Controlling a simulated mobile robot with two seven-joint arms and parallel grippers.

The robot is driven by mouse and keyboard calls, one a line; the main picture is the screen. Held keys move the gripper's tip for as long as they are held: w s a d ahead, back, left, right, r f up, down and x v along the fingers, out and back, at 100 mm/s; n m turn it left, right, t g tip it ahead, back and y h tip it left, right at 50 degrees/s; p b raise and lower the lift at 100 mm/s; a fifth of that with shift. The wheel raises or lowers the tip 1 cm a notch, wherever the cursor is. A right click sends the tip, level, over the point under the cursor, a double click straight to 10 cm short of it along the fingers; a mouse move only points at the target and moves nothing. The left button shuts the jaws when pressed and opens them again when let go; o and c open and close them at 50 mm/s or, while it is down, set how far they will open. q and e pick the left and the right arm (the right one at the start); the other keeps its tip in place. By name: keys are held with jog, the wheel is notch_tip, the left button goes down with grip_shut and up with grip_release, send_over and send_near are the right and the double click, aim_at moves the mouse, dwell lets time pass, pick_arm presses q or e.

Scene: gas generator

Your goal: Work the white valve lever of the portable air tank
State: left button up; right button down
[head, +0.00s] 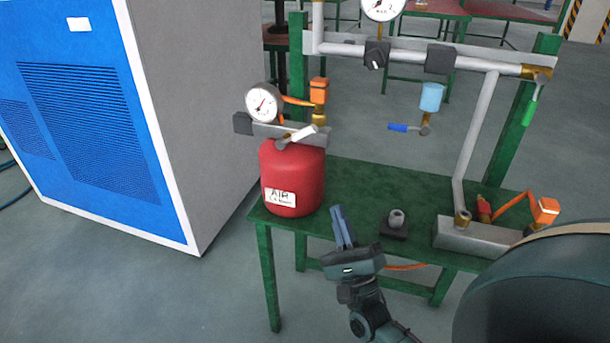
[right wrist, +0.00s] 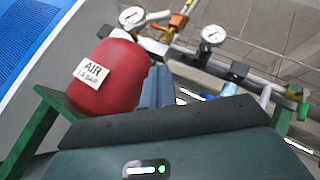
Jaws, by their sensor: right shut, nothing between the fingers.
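The red portable air tank (head: 292,175) stands upright at the left end of the green table, with a white AIR label. Its white valve lever (head: 303,134) sits on the grey manifold on top, slanting up to the right. A round gauge (head: 263,103) stands beside it. My right gripper (head: 341,226) is shut and empty, right of the tank and lower than the lever, apart from both. In the right wrist view the tank (right wrist: 112,78) is left of the blue-grey fingers (right wrist: 157,86), and the lever (right wrist: 152,45) shows above the tank. My left gripper is not in view.
A large blue and grey cabinet (head: 210,90) stands left of the green table (head: 370,180). A pipe frame (head: 420,58) with a blue-handled valve (head: 404,128) rises behind. A small dark block (head: 394,228) and grey manifold block (head: 470,236) sit right of my gripper.

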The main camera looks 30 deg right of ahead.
send_near(297, 137)
jog(key=w+d+r, duration=0.3)
jog(key=w+d, duration=0.1)
jog(key=shift+w+a+r+p, duration=0.25)
jog(key=shift+a+r+p, duration=0.05)
jog(key=shift+a+r, duration=0.1)
jog(key=shift+r, duration=0.1)
